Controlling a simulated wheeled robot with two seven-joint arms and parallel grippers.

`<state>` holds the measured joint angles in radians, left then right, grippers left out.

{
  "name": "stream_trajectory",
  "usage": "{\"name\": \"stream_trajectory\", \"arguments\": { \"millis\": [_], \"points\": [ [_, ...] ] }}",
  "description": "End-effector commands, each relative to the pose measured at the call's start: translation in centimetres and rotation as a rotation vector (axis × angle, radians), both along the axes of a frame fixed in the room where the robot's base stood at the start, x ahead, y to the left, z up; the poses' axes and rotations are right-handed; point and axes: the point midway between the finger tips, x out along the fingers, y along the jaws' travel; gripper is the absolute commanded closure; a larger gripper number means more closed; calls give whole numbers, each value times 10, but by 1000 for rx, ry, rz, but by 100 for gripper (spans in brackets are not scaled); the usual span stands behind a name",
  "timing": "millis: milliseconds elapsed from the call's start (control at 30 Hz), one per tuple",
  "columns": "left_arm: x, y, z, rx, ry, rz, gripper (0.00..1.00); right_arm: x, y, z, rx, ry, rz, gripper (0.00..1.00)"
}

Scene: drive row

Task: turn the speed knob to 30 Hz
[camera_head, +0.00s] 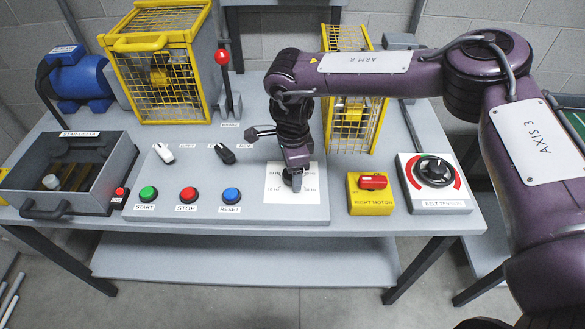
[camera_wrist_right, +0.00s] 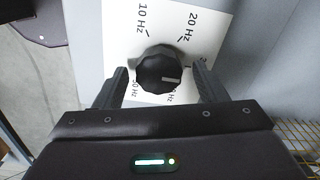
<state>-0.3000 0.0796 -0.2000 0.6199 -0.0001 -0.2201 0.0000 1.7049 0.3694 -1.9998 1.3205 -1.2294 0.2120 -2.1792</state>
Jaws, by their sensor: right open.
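The speed knob (camera_wrist_right: 160,70) is black and round, on a white dial plate (camera_wrist_right: 118,22). The labels 10 Hz and 20 Hz are readable at the top; the labels lower down are partly covered by the knob and my fingers. My right gripper (camera_wrist_right: 163,86) is open, with one finger on each side of the knob; gaps show between fingers and knob. In the head view my right gripper (camera_head: 294,182) comes down over the dial plate (camera_head: 311,178) and mostly hides the knob. My left gripper is not in view.
START (camera_head: 148,194), STOP (camera_head: 188,195) and RESET (camera_head: 231,195) buttons sit left of the dial. Two selector switches stand behind them. A yellow box with a red switch (camera_head: 373,182) and a belt tension knob (camera_head: 435,170) are to the right. Yellow cages stand behind.

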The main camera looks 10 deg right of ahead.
Motion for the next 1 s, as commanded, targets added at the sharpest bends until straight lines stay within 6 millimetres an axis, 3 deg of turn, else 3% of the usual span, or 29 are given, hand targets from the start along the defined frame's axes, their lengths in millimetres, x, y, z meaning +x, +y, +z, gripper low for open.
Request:
{"name": "stream_trajectory", "arguments": {
  "millis": [233, 667, 1000],
  "points": [
    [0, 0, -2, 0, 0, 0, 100, 0, 1, 7, 2, -1, 1, 35],
    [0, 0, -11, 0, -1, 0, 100, 0, 0, 71, 1, -1, -1, 35],
    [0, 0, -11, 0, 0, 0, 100, 0, 0, 78, 0, 1, 0, 35]
  ]
}}
